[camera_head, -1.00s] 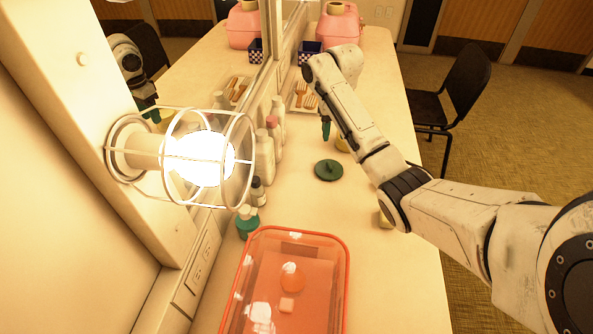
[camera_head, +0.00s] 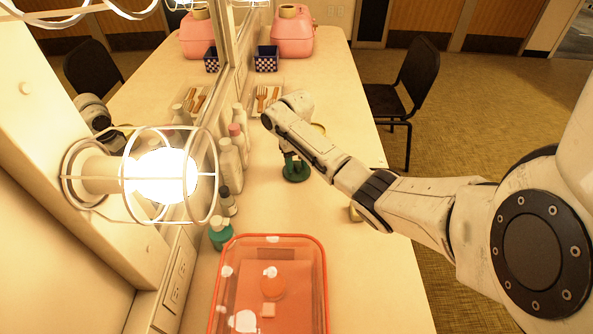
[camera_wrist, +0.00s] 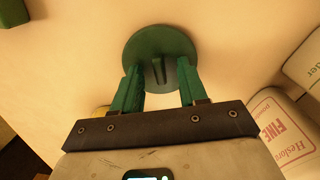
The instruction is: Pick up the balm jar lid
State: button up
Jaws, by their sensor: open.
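The balm jar lid looks to be the dark green disc with a raised ridge (camera_wrist: 174,42) in the wrist view. It lies on the counter, and it also shows in the head view (camera_head: 298,176). My gripper (camera_wrist: 159,68) has two green fingers, which are apart with nothing between them that they press on. In the wrist view the fingertips overlap the near edge of the lid, on the left and right of the ridge. Whether they touch the lid I cannot tell. In the head view my wrist and fingers partly hide the lid.
Bottles (camera_head: 230,160) stand along the mirror left of the lid; one marked "FINE" (camera_wrist: 273,128) is close on the right in the wrist view. A clear red-rimmed bin (camera_head: 322,262) is in front. A tray with brushes (camera_head: 266,97) lies behind. The lit caged bulb (camera_head: 165,177) juts out.

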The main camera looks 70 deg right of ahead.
jog(key=shift+f, duration=0.2)
jog(key=shift+c, duration=0.4)
grip_shut()
jog(key=shift+r, duration=0.1)
